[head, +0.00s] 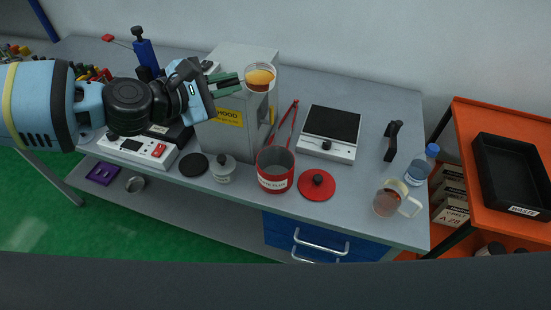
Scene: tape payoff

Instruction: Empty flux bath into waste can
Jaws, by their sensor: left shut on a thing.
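The flux bath (260,78), a small clear round dish with amber liquid in it, is held up in front of the grey hood box, roughly level. My left gripper (238,82), with green fingers, comes in from the left and is shut on the dish's left side. The waste can (274,180) is a red open-topped can with a white label, standing on the bench below and slightly right of the dish. Its inside looks grey and empty. A red lid (317,186) with a black knob lies on the bench beside it. My right gripper is out of view.
The grey hood (228,138) stands left of the can. Red-handled tongs (289,122) lean behind it. A black tray (512,174) sits on the orange cart.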

